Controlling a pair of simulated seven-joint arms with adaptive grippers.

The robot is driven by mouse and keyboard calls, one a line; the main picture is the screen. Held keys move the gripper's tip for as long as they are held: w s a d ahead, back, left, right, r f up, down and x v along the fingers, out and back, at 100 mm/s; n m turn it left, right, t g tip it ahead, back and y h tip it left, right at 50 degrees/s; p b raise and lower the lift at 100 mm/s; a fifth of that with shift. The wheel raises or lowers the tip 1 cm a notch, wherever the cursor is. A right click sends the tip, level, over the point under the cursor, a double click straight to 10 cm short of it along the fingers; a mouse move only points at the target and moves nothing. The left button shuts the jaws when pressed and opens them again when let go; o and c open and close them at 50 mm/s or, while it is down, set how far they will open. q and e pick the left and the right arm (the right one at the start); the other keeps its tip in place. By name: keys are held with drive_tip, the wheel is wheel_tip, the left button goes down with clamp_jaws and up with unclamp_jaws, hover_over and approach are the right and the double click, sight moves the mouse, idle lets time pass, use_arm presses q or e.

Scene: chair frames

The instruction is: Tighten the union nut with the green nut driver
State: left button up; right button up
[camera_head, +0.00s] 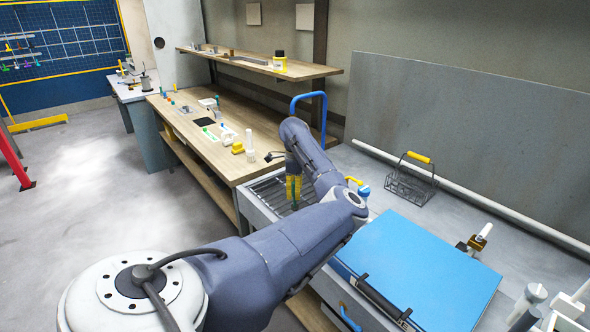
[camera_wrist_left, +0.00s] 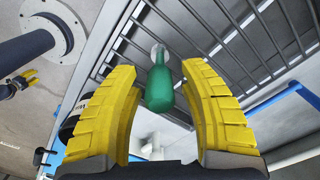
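The nut driver's green handle (camera_wrist_left: 160,88) shows in the left wrist view, with a pale, clear-looking end beyond it, over a slatted metal grating. My left gripper (camera_wrist_left: 163,85) is open, one yellow finger on each side of the handle with gaps visible. In the head view the left gripper (camera_head: 293,188) points down over the grating, and a bit of green (camera_head: 294,206) shows at its fingertips. I cannot identify the union nut for certain; a tan fitting with a white end (camera_head: 483,233) sits at the right. A small black-and-yellow thing (camera_wrist_left: 18,80) may be my right gripper.
A blue board (camera_head: 425,268) lies right of my left arm. A wire basket with a yellow handle (camera_head: 412,180) stands behind it. The grating (camera_head: 268,190) adjoins a wooden bench (camera_head: 190,125) with small items. A blue hooped handle (camera_head: 308,97) rises behind the arm.

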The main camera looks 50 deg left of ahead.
use_arm(q)
clamp_jaws()
drive_tip(key=shift+r, duration=0.1)
drive_tip(key=shift+r, duration=2.25)
